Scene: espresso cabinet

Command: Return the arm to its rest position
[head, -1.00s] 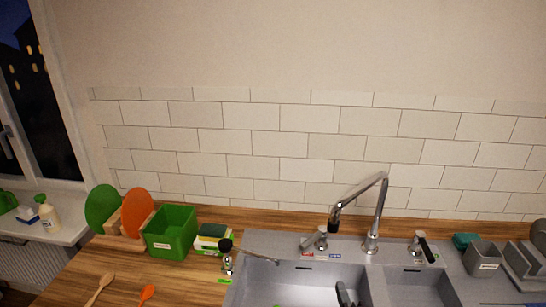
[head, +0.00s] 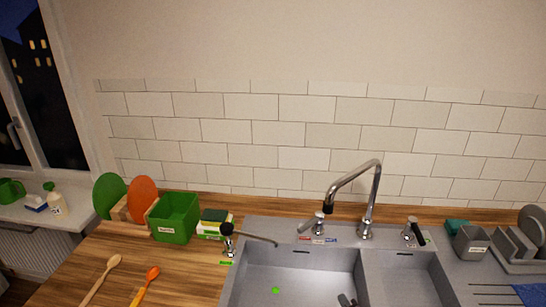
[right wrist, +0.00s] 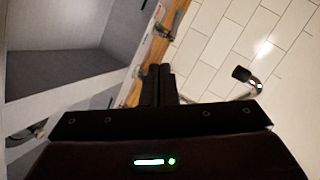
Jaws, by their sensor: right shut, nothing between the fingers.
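My right gripper (head: 344,299) shows only as a small dark tip at the bottom edge of the head view, in front of the grey sink basin. In the right wrist view its two dark fingers (right wrist: 160,84) are together, with nothing between them. The rest of the right arm is out of the head view. My left gripper is in neither current view.
The sink (head: 300,266) has a tall tap (head: 368,195). Left of it stand a sponge holder (head: 213,224), a green box (head: 175,218), and green and orange boards (head: 142,196). Two spoons (head: 100,280) lie on the wooden counter. Grey holders (head: 470,242) stand at right.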

